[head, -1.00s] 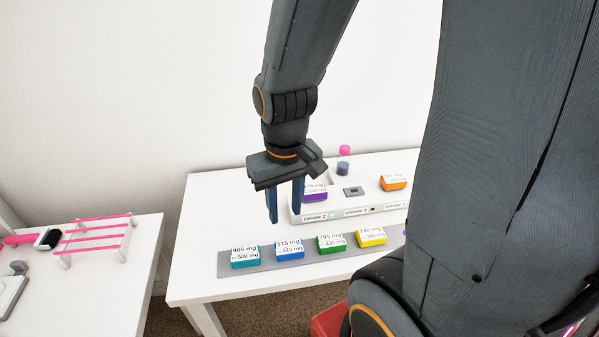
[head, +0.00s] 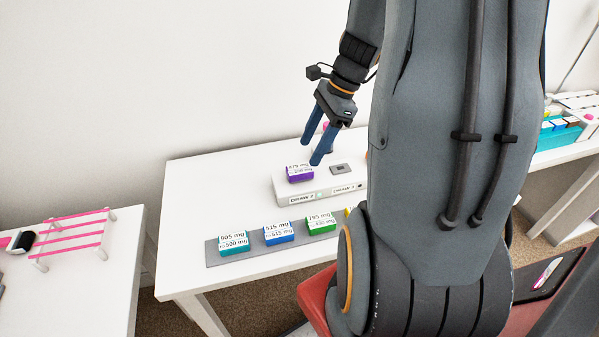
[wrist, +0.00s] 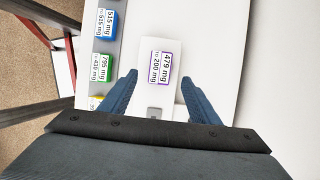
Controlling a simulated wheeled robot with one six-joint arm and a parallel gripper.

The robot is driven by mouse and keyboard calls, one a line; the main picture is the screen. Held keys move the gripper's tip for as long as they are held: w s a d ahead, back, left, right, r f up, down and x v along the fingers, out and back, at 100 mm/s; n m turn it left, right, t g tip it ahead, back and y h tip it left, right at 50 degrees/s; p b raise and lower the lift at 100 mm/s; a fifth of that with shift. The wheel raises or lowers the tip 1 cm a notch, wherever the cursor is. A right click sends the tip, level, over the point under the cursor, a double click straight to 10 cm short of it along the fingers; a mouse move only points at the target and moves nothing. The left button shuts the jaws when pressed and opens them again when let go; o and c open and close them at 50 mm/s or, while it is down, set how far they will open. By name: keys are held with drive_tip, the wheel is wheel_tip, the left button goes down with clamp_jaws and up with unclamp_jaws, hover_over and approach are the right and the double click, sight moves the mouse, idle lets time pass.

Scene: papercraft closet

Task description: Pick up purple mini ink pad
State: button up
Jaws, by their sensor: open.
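The purple mini ink pad (head: 300,175) sits on the left end of a white drawer-labelled platform (head: 322,193) on the white table. Its top bears a white label with printed weights. In the wrist view the ink pad (wrist: 161,68) lies ahead of the fingertips, roughly centred between their lines. My gripper (head: 312,153) is open and empty, above the platform and behind the ink pad in the head view. It also shows in the wrist view (wrist: 158,78), with its two blue fingers apart. The ink pad is apart from both fingers.
A grey strip (head: 213,253) in front holds teal (head: 233,244), blue (head: 279,232) and green (head: 321,223) pads, with a yellow one partly hidden by my arm. A grey square (head: 338,169) lies on the platform. The table's left part is clear.

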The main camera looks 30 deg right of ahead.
sight(300, 168)
drive_tip(key=shift+p+x, duration=0.55)
drive_tip(key=shift+x, duration=2.9)
drive_tip(key=c, duration=1.2)
drive_tip(key=shift+o, duration=0.2)
